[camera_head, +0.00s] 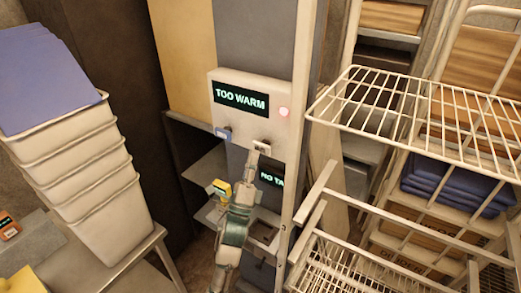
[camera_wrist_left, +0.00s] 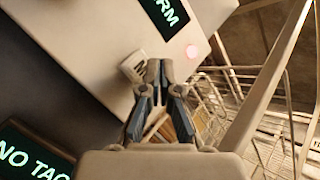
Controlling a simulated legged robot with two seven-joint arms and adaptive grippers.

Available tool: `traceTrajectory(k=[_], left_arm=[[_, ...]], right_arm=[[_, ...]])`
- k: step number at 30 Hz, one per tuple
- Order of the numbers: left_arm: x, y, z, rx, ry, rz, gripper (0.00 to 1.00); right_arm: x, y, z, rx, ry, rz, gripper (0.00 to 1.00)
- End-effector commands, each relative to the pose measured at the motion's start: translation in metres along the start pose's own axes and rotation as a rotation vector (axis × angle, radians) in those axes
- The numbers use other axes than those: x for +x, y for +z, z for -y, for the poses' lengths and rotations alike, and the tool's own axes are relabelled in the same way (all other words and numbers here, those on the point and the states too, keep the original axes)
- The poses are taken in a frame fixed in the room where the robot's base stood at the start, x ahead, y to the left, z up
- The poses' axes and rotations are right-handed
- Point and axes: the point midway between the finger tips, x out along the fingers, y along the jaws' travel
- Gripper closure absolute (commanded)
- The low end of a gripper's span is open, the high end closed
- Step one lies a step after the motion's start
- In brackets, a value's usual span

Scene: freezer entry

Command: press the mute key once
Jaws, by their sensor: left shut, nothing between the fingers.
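A pale control panel (camera_head: 252,126) on the grey column carries a lit display (camera_head: 240,98) reading "TOO WARM", a glowing red lamp (camera_head: 284,112), a blue key (camera_head: 222,133) at lower left and a pale key (camera_head: 262,146) at lower right. I cannot read a mute label on either key. My left gripper (camera_head: 259,152) is shut and empty, with its tips at the pale key. In the wrist view the pale key (camera_wrist_left: 132,66) shows just left of the fingertips (camera_wrist_left: 162,68); I cannot tell whether they touch. My right gripper is out of view.
A second display (camera_head: 272,178) reading "NO TA…" sits below the panel, partly hidden by my left arm. White wire racks (camera_head: 420,115) stand close on the right. Stacked pale bins (camera_head: 85,165) with a blue top stand at left. A yellow item (camera_head: 219,187) sits below the panel.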

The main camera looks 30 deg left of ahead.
Motion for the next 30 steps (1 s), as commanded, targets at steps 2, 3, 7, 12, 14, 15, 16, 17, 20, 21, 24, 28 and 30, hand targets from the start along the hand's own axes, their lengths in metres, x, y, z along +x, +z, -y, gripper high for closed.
traceTrajectory(k=[2,3,7,12,14,15,16,17,20,21,24,28,30], left_arm=[[-0.0001,0.0000,0.0000,0.000,0.000,0.000,1.00],[-0.0001,0.0000,0.0000,0.000,0.000,0.000,1.00],[-0.0001,0.0000,0.0000,0.000,0.000,0.000,1.00],[-0.0001,0.0000,0.0000,0.000,0.000,0.000,1.00],[-0.0001,0.0000,0.0000,0.000,0.000,0.000,1.00],[-0.0001,0.0000,0.0000,0.000,0.000,0.000,1.00],[-0.0001,0.0000,0.0000,0.000,0.000,0.000,1.00],[-0.0001,0.0000,0.0000,0.000,0.000,0.000,1.00],[0.0003,-0.0001,-0.0001,0.000,0.000,0.000,1.00],[0.0010,-0.0004,-0.0002,0.000,0.000,0.000,1.00],[0.0037,-0.0015,-0.0008,0.000,-0.001,0.001,1.00],[0.0063,-0.0033,-0.0024,0.000,0.000,0.000,1.00],[0.0062,-0.0035,-0.0025,0.000,0.000,0.000,1.00]], right_arm=[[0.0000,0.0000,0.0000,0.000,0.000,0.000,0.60],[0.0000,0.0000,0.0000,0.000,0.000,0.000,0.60],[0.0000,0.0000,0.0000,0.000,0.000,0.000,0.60],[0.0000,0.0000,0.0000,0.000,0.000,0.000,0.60],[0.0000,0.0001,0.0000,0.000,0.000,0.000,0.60],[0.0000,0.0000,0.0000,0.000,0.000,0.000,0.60],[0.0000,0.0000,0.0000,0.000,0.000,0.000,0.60],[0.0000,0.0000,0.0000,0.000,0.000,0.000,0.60],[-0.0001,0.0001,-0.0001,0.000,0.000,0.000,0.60],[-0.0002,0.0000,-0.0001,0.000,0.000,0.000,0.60],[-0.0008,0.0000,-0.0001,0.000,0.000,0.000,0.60],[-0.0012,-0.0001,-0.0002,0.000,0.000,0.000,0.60],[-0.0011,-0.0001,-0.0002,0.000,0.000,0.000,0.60]])
